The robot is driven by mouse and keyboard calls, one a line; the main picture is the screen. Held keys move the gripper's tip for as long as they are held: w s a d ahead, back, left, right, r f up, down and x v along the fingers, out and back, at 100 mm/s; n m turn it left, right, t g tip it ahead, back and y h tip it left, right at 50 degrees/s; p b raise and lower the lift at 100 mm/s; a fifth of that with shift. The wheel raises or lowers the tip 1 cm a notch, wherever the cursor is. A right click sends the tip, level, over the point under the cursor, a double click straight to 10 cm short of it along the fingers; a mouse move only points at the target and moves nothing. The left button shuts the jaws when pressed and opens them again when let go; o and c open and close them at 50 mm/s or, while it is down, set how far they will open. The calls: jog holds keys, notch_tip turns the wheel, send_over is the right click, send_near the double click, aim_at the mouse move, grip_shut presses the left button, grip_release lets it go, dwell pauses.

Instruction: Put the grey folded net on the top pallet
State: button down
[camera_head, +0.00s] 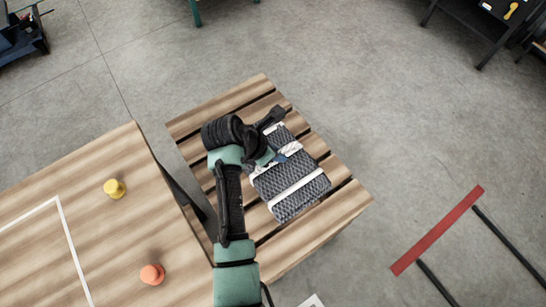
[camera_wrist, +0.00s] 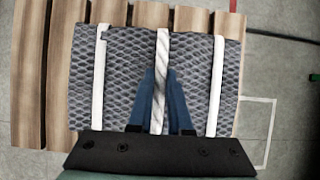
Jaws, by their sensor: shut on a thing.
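The grey folded net (camera_head: 302,193) is a mesh bundle with white straps. It lies over the slatted wooden top pallet (camera_head: 343,203), and I cannot tell whether it rests on the slats or hangs just above them. My gripper (camera_head: 281,157) is at the net's upper part in the head view, partly hidden by my wrist. In the wrist view the net (camera_wrist: 195,70) fills the middle, and the blue fingers of my gripper (camera_wrist: 160,105) are shut on its middle white strap. Pallet slats (camera_wrist: 30,75) show at the left and along the top.
A wooden table (camera_head: 100,220) stands left of the pallet, with a yellow knob-like object (camera_head: 115,188) and an orange one (camera_head: 152,274) on it. A red bar (camera_head: 438,230) is on the right. Open grey floor (camera_head: 390,90) lies beyond the pallet.

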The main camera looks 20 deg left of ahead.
aim_at(277, 164)
jog(key=shift+w+f+b, duration=0.15)
jog(key=shift+f+b, duration=0.6)
jog(key=shift+f, duration=2.25)
jog(key=c, duration=0.8)
grip_release()
jog(key=shift+f, duration=0.15)
jog(key=shift+c, duration=0.2)
